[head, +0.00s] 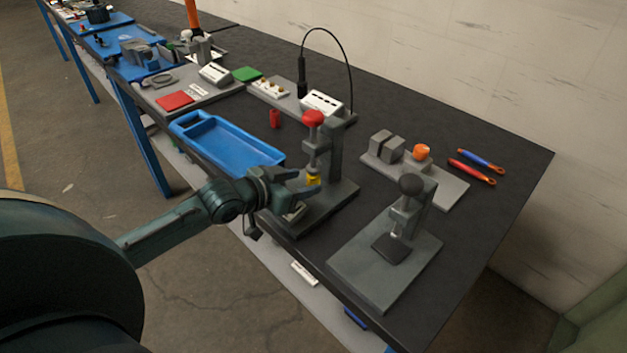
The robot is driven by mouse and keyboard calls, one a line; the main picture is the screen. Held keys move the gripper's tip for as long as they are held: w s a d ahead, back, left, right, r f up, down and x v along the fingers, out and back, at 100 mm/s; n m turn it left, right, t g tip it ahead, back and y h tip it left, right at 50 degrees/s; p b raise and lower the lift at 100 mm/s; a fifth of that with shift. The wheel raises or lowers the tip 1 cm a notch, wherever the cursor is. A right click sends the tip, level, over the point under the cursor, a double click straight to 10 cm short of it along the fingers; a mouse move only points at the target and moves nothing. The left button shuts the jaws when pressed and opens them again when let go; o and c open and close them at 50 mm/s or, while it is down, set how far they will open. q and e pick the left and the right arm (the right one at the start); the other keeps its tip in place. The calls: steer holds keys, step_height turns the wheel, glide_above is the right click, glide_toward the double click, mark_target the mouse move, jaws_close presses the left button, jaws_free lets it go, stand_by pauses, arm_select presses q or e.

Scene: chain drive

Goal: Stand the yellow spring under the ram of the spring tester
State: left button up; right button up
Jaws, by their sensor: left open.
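The spring tester (338,145) is a grey stand with a red knob on top, on a dark base plate near the middle of the bench. The yellow spring (313,180) shows as a small yellow piece just below its ram. My left gripper (302,189) reaches in from the left, low over the base plate. It is open, with its fingers at or close beside the spring. The fingers and ram partly hide the spring, and I cannot tell whether its foot touches the plate. My right gripper is not in view.
A blue tray (240,150) lies left of the tester, with a small red cylinder (275,118) behind it.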

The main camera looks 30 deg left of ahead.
arm_select(q)
steer(key=v, duration=1)
steer(key=shift+s, duration=0.15)
steer(key=s+d+f+n+g+y, duration=0.1)
steer(key=s+d+f+g, duration=0.25)
steer(key=s, duration=0.25)
steer(key=s+d+f+g+y, duration=0.2)
steer(key=s+d+f+g, duration=0.15)
steer(key=s, duration=0.25)
steer(key=s+d+f+n+g+y, duration=0.1)
steer(key=s+d+f+g, duration=0.1)
steer(key=s+d+f, duration=0.3)
steer(key=w+d+f+m+t+h, duration=0.1)
steer(key=w+d+f+t+h, duration=0.2)
steer(key=t, duration=0.4)
steer(key=shift+w+d+f+p, duration=0.35)
steer(key=shift+w+d+f, duration=0.45)
steer(key=shift+w+f, duration=0.5)
steer(key=shift+s+f, duration=0.1)
steer(key=shift+s, duration=0.05)
steer(key=shift+c, duration=0.3)
